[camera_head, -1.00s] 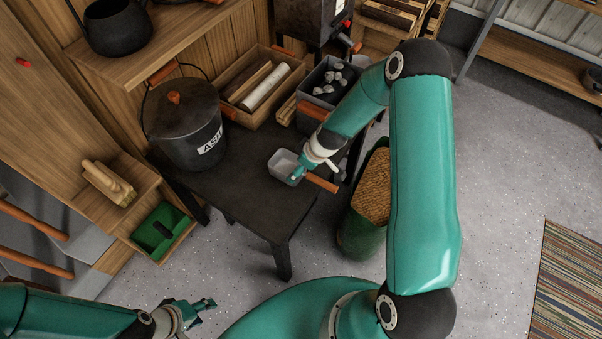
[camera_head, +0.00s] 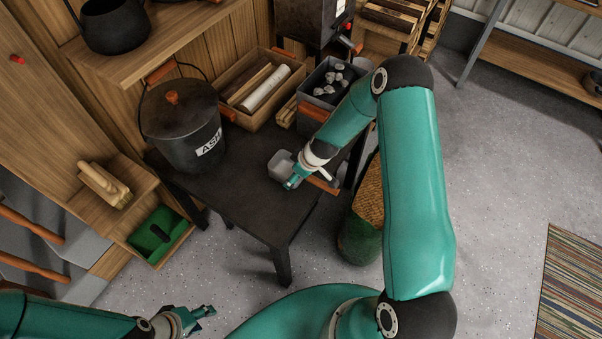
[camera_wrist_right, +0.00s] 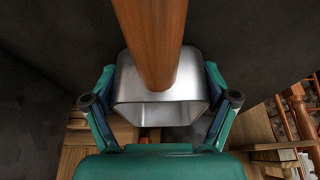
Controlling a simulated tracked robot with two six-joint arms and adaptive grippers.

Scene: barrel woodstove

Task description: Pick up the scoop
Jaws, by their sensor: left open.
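The scoop (camera_head: 281,164) is a grey metal pan with a wooden handle, near the right edge of the black table. My right gripper (camera_head: 302,176) is at the scoop and partly covers it in the head view. In the right wrist view, the wooden handle (camera_wrist_right: 152,40) comes down from the top to the scoop's metal pan (camera_wrist_right: 130,85). My right gripper's fingers (camera_wrist_right: 161,108) stand wide apart, one on each side of the pan. I cannot tell whether they press on it. My left gripper (camera_head: 203,313) is open and empty at the bottom left, away from the table.
The black table (camera_head: 255,205) also bears a lidded ash bucket (camera_head: 180,125), left of the scoop. Behind are a wooden crate (camera_head: 262,115) of logs and a dark bin (camera_head: 318,103) of grey lumps. A green barrel (camera_head: 360,240) stands right of the table. The table's front is clear.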

